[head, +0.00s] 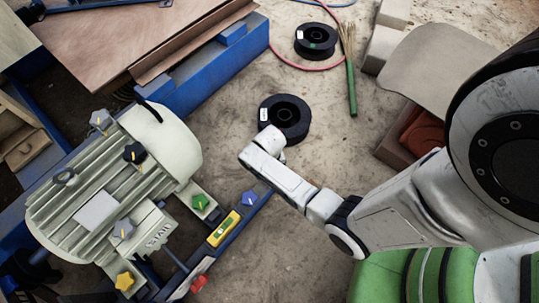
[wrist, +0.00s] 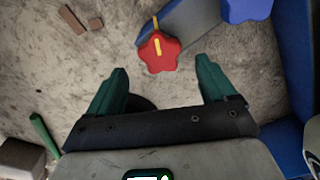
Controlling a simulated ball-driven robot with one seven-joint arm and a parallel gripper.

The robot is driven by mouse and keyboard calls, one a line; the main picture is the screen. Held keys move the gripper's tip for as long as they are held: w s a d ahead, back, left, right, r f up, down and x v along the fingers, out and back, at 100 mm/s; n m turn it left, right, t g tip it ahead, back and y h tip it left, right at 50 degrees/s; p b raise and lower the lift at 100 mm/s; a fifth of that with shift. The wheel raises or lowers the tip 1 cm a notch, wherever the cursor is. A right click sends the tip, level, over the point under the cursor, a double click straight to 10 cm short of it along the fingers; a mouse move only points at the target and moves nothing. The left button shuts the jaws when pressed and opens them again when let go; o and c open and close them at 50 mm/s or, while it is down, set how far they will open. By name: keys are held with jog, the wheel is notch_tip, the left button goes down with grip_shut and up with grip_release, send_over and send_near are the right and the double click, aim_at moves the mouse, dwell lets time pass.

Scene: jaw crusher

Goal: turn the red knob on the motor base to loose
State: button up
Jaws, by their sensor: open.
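The red knob (head: 199,283) sits low on the blue motor base rail (head: 178,296), below the grey-green motor (head: 110,195) in the head view. In the wrist view the red knob (wrist: 158,52) is lobed, with a yellow pointer bar running roughly up the picture. It sits at the end of a blue-grey bar, just ahead of my gripper (wrist: 160,66). My two green fingers are spread wide to either side of it, with nothing between them touching. The fingers do not show clearly in the head view.
A blue knob (head: 250,199), a green knob (head: 200,201) and a yellow level (head: 223,229) are nearby on the base. The blue knob (wrist: 247,8) is right of the red one in the wrist view. Black spools (head: 284,118) lie on the concrete floor.

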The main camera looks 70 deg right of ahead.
jog(key=shift+f+b, duration=0.95)
jog(key=shift+f, duration=1.25)
jog(key=c, duration=1.1)
